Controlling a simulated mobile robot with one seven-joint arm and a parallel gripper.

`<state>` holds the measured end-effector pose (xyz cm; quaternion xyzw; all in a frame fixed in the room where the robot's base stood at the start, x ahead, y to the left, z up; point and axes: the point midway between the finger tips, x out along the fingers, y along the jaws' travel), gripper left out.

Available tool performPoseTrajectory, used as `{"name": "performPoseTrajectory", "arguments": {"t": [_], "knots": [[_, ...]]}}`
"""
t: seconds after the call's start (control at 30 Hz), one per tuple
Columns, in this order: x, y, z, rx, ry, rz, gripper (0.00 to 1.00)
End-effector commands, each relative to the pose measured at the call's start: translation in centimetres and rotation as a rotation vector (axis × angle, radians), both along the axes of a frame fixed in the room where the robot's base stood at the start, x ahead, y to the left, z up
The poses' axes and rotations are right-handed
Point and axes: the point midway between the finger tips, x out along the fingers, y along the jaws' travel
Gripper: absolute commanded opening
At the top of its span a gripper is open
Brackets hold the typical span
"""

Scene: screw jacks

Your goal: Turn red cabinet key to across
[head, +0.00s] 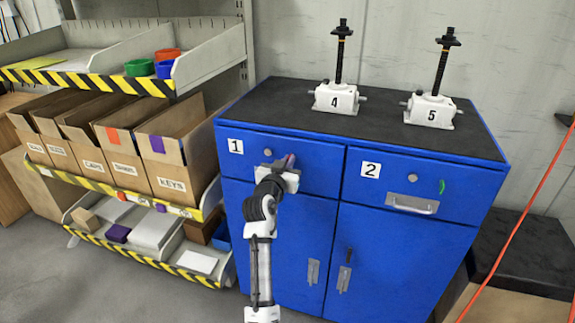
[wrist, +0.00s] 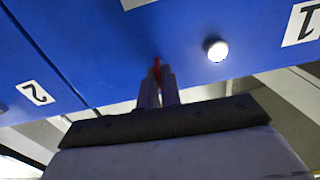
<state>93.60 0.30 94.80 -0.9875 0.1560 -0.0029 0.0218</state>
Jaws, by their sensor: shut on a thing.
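The blue cabinet (head: 417,255) has drawers labelled 1 (head: 236,146) and 2 (head: 370,170). My gripper (head: 287,166) is at the front of drawer 1, right of its round knob (head: 268,153). In the wrist view my gripper's fingertips (wrist: 158,82) are close together, shut on the red key (wrist: 157,66) at the blue front. The key shows as a thin red strip between the fingers, and its exact turn is hard to tell. In the head view a small pinkish piece shows at the fingertips. The round knob (wrist: 216,50) is beside it in the wrist view.
Screw jacks 4 (head: 336,97) and 5 (head: 432,110) stand on the black cabinet top. Drawer 2 has a metal handle (head: 411,203) and a green key (head: 442,187). A shelf with cardboard boxes (head: 170,180) stands left. An orange cable (head: 520,225) hangs right.

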Motion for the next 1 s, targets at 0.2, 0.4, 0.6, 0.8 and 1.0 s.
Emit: {"name": "performPoseTrajectory", "arguments": {"t": [0.2,0.4,0.6,0.8,1.0], "knots": [[0.00,0.05,-0.66,0.121,-0.043,0.001,0.00],[-0.03,-0.02,-0.74,0.290,-0.099,0.001,0.00],[-0.04,-0.07,-0.68,0.471,-0.157,0.001,0.00],[-0.06,-0.14,-0.67,0.652,-0.214,0.000,0.00],[-0.07,-0.14,-0.64,0.833,-0.272,0.000,0.00]]}}
